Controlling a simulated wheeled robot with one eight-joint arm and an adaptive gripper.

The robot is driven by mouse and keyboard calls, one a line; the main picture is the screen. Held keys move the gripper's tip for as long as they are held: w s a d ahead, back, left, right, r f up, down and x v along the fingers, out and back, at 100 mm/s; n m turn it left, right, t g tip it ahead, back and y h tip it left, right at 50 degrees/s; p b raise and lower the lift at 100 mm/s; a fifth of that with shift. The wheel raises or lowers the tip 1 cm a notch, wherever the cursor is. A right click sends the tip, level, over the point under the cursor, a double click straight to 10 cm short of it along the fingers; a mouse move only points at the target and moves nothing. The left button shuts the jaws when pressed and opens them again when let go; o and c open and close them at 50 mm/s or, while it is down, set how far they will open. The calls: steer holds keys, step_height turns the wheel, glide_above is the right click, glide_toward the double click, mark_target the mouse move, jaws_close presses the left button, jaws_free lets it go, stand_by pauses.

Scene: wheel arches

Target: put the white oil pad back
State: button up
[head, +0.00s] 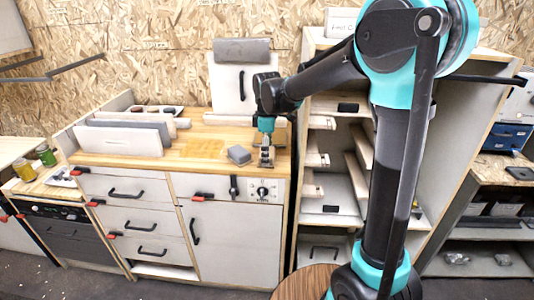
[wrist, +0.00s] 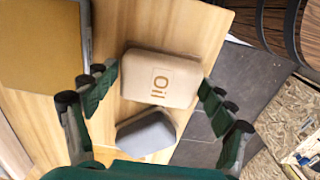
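The white oil pad (wrist: 162,78) is a pale, rounded block marked "Oil" in the wrist view, lying on the wooden worktop (wrist: 215,30). My gripper (wrist: 157,84) is open above it, with one green finger on each side of the pad. I cannot tell whether the fingers touch it. In the head view my gripper (head: 266,156) points down at the front right of the worktop and mostly hides the pad. A grey block (wrist: 147,135) lies just beside the pad, nearer the gripper's palm; it also shows in the head view (head: 238,155).
A yellow-brown flat panel (wrist: 40,45) lies on the worktop's left in the wrist view. Upright white boards (head: 120,140) stand at the worktop's left. A white panel (head: 229,92) with a black handle stands behind. An open shelf unit (head: 330,190) stands to the right.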

steer(key=shift+o, duration=0.3)
step_height(320, 180, up, 12)
steer(key=shift+r, duration=0.15)
stand_by(0.4)
steer(key=shift+s, duration=0.15)
